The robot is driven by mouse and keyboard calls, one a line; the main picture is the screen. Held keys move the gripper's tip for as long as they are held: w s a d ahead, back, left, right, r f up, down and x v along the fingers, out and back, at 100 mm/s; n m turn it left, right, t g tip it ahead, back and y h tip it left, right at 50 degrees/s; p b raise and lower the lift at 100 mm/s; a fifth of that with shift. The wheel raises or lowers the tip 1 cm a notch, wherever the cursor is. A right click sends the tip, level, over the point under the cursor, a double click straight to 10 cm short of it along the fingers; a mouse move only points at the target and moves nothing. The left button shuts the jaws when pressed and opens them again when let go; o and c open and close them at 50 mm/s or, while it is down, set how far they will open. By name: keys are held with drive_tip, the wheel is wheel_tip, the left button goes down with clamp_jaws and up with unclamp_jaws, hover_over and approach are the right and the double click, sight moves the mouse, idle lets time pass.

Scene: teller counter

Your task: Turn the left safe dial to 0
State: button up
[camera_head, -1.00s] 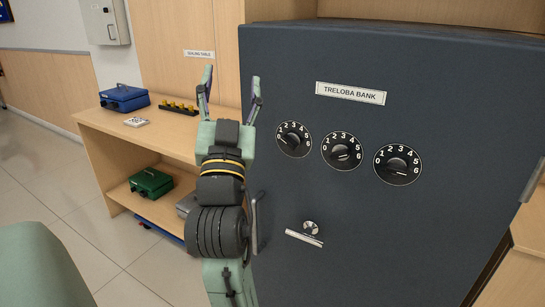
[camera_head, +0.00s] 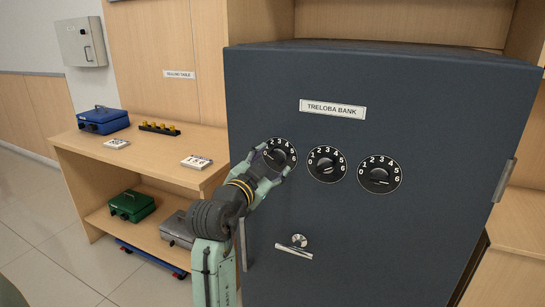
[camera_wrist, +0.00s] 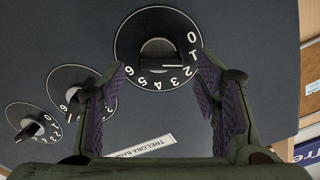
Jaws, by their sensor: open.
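The left safe dial (camera_head: 279,150) is a round black dial with white numbers 0 to 6 on the dark blue-grey safe door (camera_head: 340,215). My gripper (camera_head: 275,162) is in front of it, open, with one fingertip near its upper left and the other near its lower right. In the wrist view the left dial (camera_wrist: 157,48) lies beyond and between the tips of my open gripper (camera_wrist: 160,80). Its white mark appears to point between 1 and 2. No contact with the knob shows; the exact gap cannot be told.
The middle dial (camera_head: 327,163) and right dial (camera_head: 380,174) sit to the right. A small round lock (camera_head: 299,241) and a handle (camera_head: 294,251) are below. A wooden shelf table (camera_head: 140,152) with cash boxes and number cards stands left of the safe.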

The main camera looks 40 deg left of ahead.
drive_tip(key=shift+x, duration=0.8)
drive_tip(key=shift+c, duration=0.4)
drive_tip(key=shift+s, duration=0.1)
drive_tip(key=c, duration=1.1)
